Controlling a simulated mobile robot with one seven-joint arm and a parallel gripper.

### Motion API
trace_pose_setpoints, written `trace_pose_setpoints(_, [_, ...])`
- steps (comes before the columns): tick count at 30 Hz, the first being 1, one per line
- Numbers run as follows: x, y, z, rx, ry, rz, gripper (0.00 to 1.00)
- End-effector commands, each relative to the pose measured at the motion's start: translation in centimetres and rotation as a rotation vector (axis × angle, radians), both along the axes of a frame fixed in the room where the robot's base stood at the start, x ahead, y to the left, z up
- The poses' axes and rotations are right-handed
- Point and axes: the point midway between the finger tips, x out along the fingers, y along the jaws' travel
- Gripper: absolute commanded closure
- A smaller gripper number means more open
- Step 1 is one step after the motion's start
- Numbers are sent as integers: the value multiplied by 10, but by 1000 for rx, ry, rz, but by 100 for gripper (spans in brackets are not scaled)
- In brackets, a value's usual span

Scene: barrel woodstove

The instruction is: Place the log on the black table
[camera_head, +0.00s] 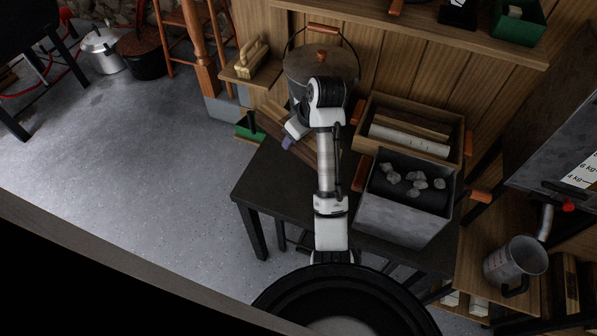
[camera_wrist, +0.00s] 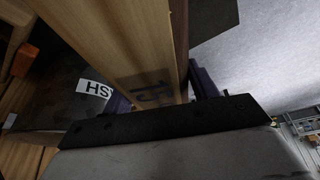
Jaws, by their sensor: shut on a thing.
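The log (camera_head: 312,148) is a long brown wooden piece, partly hidden behind my arm in the head view. It shows close up in the wrist view (camera_wrist: 135,40), with dark marks on its end part. My gripper (camera_wrist: 160,92) is shut on it, with a dark purple finger at either side. In the head view my gripper (camera_head: 288,142) is near the left back part of the black table (camera_head: 262,185). The log appears over that part; whether it touches the tabletop I cannot tell.
A grey pot (camera_head: 318,68) with a wooden handle stands behind my gripper. A wooden crate (camera_head: 372,103) with wood pieces and a grey metal box (camera_head: 402,217) with grey lumps occupy the table's right side. The table's front left part is clear.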

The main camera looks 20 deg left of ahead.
Motion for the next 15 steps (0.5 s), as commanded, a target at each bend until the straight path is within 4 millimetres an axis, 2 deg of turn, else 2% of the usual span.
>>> trace_pose_setpoints(1, [0,0,-14,1,2,-1,85])
trace_pose_setpoints(9, [0,-1,-75,0,3,-2,85])
trace_pose_setpoints(15, [1,0,-99,0,-2,-2,85])
